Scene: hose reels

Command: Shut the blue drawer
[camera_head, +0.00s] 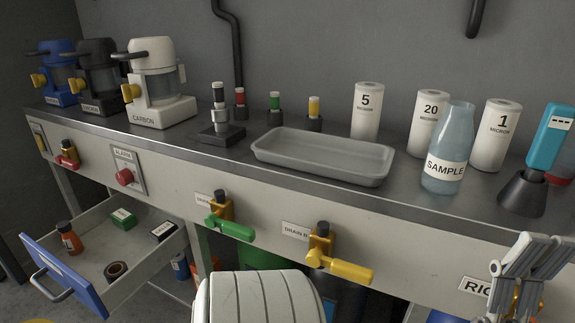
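My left gripper is not in view.
The bench front carries a red knob (125,177), a green-handled valve (230,228) and a yellow-handled valve (340,266). A tray (322,160), a sample bottle (447,150) and white canisters (367,108) stand on top. A bench leg (200,245) is right of the drawer.

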